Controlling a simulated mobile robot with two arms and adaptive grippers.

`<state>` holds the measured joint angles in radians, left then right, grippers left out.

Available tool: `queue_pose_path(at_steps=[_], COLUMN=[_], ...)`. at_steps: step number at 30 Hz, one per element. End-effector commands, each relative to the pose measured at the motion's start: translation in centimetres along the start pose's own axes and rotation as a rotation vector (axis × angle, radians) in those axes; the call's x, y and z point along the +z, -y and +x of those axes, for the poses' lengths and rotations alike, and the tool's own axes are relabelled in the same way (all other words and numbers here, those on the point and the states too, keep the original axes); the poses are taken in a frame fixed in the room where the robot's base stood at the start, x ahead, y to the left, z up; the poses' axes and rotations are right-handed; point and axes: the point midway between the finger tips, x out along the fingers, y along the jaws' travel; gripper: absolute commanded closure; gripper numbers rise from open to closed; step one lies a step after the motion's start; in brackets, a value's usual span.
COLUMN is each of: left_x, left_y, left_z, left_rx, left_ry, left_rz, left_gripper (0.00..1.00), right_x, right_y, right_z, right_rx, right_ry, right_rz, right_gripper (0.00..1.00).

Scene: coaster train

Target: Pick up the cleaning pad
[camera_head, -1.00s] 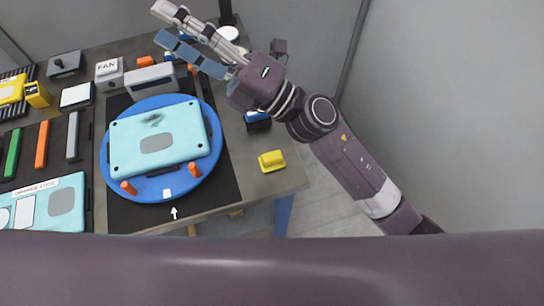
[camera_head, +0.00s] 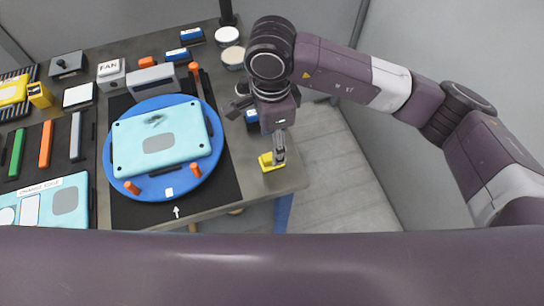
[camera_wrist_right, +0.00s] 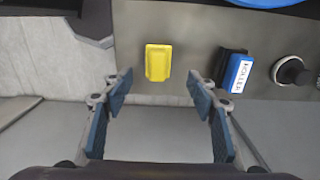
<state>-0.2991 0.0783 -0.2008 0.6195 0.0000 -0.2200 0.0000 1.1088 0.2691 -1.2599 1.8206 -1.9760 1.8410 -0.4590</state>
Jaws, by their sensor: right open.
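A yellow block (camera_head: 266,163) lies on the right front corner of the table. It is the likely cleaning pad, though no label on it is readable. In the right wrist view the yellow block (camera_wrist_right: 158,62) is whole and lies just beyond the gap between my fingertips. My right gripper (camera_head: 277,147) hangs over that corner, and one finger partly covers the block in the head view. In the wrist view the gripper (camera_wrist_right: 158,82) is open and empty, with a blue-padded finger on each side. I cannot tell the exact height left. My left gripper is not in view.
A blue ROLLER box (camera_wrist_right: 238,73) stands beside the block, near the right finger. A blue turntable (camera_head: 190,190) bears a turquoise panel (camera_head: 185,140). An orange peg (camera_head: 196,170) stands at its edge. The floor (camera_head: 345,190) right of the table is clear.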

Motion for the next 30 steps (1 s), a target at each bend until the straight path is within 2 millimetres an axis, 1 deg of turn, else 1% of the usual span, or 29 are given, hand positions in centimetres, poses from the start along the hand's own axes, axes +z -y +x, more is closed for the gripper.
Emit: queue_pose_path(at_steps=[5, 10, 12, 15, 18, 23, 30], left_x=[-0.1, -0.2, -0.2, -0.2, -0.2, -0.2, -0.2], left_y=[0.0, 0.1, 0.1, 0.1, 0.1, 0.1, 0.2], left_z=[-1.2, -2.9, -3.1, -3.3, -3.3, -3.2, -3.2], left_rx=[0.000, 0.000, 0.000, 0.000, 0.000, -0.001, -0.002], left_ry=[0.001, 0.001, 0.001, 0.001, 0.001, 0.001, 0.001], left_rz=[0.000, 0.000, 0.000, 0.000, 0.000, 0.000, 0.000], left_gripper=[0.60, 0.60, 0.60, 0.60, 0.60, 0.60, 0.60], right_x=[0.1, 0.1, 0.1, 0.1, 0.2, 0.2, 0.2], right_y=[-0.3, -0.5, -0.5, -0.4, -0.3, -0.3, -0.3], right_z=[1.7, 3.9, 5.0, 6.0, 6.4, 6.4, 6.4], right_rx=[0.006, 0.007, 0.006, 0.004, 0.002, 0.001, 0.001], right_ry=[0.003, 0.004, 0.004, 0.005, 0.006, 0.006, 0.006], right_rz=[0.000, 0.001, 0.002, 0.001, 0.000, 0.000, 0.000], right_gripper=[0.47, 0.47, 0.47, 0.47, 0.47, 0.47, 0.72])
